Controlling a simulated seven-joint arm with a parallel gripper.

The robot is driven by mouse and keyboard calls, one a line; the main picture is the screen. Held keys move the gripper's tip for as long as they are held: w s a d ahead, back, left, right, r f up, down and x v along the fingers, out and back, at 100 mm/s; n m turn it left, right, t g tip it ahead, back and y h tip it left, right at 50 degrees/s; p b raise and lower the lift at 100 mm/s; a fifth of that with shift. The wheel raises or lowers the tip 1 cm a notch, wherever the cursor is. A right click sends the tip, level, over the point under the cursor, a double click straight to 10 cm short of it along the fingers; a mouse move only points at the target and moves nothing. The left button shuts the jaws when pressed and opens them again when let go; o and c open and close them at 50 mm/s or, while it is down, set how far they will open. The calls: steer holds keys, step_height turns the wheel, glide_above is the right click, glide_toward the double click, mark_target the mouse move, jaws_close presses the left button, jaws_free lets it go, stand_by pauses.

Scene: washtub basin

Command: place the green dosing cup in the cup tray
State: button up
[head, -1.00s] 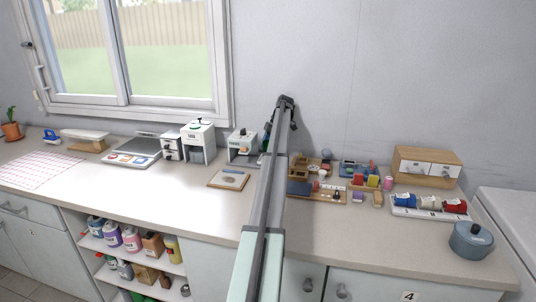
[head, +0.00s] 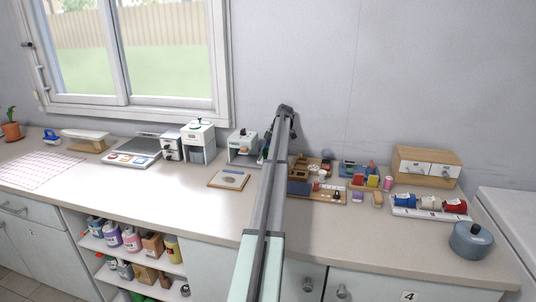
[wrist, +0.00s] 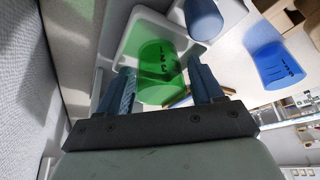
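The green dosing cup (wrist: 160,72) shows in the wrist view, between and just beyond the fingers of my gripper (wrist: 163,80). The fingers are spread apart with the cup between them; I see no clear contact. The cup lies over a white, rimmed frame (wrist: 128,48), which I cannot surely name as the cup tray. In the head view, my gripper (head: 267,142) is low at the back of the counter, partly hidden by my arm.
A blue cup (wrist: 265,62) and a dark blue cylinder (wrist: 203,19) lie near the green cup. A white-grey machine (head: 243,146) stands left of my gripper, and a cluttered wooden tray (head: 325,196) is to the right. The grey wall is close behind.

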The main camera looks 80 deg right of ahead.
steer(key=shift+r, duration=0.1)
steer(key=v, duration=1.2)
steer(key=shift+w, duration=0.1)
